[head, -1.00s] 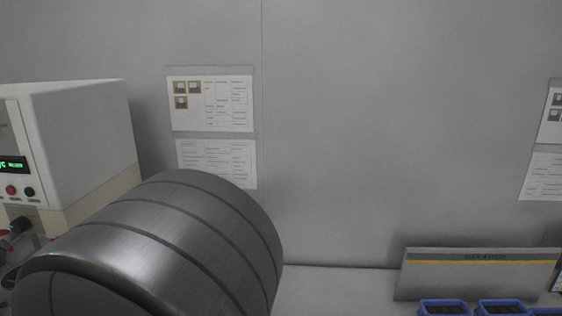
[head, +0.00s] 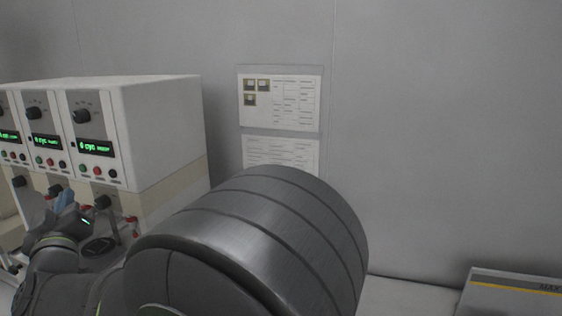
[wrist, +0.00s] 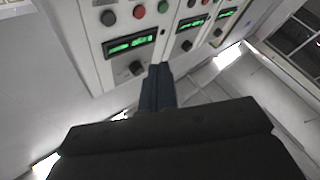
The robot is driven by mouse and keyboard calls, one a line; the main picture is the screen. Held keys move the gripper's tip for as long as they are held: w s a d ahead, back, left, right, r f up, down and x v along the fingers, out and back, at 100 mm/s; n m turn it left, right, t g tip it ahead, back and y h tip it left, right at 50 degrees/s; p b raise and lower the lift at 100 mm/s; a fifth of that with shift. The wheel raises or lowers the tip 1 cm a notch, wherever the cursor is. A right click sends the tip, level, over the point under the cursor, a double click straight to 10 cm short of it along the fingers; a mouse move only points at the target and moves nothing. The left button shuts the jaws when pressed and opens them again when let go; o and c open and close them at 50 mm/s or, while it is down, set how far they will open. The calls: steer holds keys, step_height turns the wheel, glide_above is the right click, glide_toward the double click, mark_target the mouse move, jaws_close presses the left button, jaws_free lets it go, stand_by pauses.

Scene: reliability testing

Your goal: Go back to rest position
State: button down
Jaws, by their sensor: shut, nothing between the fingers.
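My gripper (wrist: 158,72) shows in the wrist view as dark blue fingers pressed together, with nothing between them. In the head view my gripper (head: 66,198) is at the lower left, small and partly hidden by my own arm, in front of the test machine (head: 160,130). The wrist view shows the machine's front panel (wrist: 112,28) beyond the fingertips, with green displays, knobs and coloured buttons. I cannot tell the exact gap between the fingertips and the panel. A large grey link of my arm fills the lower middle of the head view.
Two printed sheets hang on the grey wall, the upper sheet (head: 280,100) above the lower sheet (head: 280,152). A grey board with a yellow stripe (head: 515,290) stands at the lower right. The bench (head: 410,297) between my arm and that board looks clear.

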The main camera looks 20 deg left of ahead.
steer(key=s+a+f+n+g+y, duration=0.3)
steer(key=s+a+n+g+y, duration=0.1)
steer(key=s+a+n+g, duration=0.75)
steer(key=s+d+f+n+g+h, duration=0.1)
steer(key=s+f+n+h, duration=0.2)
steer(key=f+n+h, duration=0.25)
steer(key=s+f+n+g+h, duration=0.1)
steer(key=s+f+n+h, duration=0.25)
steer(key=f+n, duration=0.3)
steer(key=w+d+r+n+t+h, duration=0.1)
steer(key=w+d+r+t+h, duration=0.4)
steer(key=w+t, duration=0.4)
steer(key=w+d+r+m+t+h, duration=0.1)
steer(key=d+r+t+h, duration=0.1)
steer(key=r, duration=0.3)
steer(key=w+d+r+m+t+h, duration=0.1)
steer(key=d+r+t+h, duration=0.1)
steer(key=r+t, duration=0.3)
steer(key=shift+w+d+r+m+h, duration=0.2)
steer(key=shift+w+r+m+h, duration=0.1)
steer(key=shift+m, duration=0.05)
